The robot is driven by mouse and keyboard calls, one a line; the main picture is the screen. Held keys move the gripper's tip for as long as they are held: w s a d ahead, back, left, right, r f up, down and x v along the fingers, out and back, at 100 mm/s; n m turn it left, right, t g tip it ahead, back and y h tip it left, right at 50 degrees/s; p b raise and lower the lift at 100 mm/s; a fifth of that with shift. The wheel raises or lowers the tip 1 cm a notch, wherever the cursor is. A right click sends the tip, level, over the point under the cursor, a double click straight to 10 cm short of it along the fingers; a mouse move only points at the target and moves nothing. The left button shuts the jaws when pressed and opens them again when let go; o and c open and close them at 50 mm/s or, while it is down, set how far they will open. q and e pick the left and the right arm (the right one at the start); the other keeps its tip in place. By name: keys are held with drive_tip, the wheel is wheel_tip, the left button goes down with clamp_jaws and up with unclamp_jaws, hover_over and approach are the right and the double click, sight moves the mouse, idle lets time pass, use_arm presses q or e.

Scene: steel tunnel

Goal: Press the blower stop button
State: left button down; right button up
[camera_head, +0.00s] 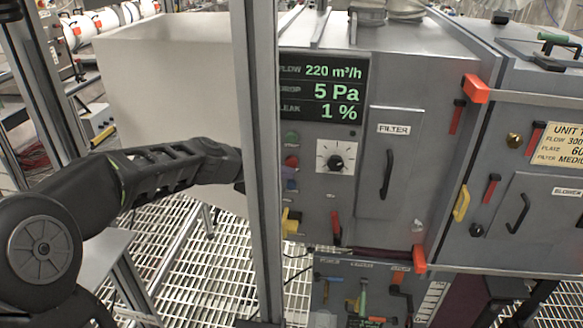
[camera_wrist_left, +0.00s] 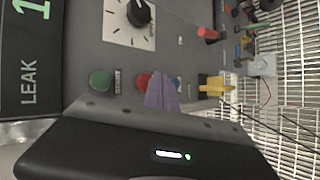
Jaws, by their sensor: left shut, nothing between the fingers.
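A red button (camera_head: 291,161) sits on the grey cabinet's front panel, below a green button (camera_head: 291,138) and above a blue one (camera_head: 291,185). Their labels are too small to read. In the left wrist view the red button (camera_wrist_left: 143,81) is partly hidden behind my left gripper (camera_wrist_left: 159,78). Its purple-grey fingers are shut and empty, with their tips between the red and blue buttons. I cannot tell whether they touch the panel. In the head view the post hides most of my left gripper (camera_head: 286,173). My right gripper is not in view.
A vertical metal post (camera_head: 262,150) stands in front of my left wrist. A dial (camera_head: 336,158) is right of the buttons, a display (camera_head: 322,88) above, a yellow fitting (camera_head: 291,222) below. Red-tipped handles stick out of the cabinet. Grating floor lies below.

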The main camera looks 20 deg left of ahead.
use_arm(q)
drive_tip(key=shift+s+d+b, duration=0.3)
drive_tip(key=shift+s+b, duration=0.05)
drive_tip(key=shift+s, duration=0.75)
drive_tip(key=shift+s+d+b, duration=0.25)
drive_tip(key=shift+s+b, duration=0.05)
drive_tip(key=shift+s, duration=0.75)
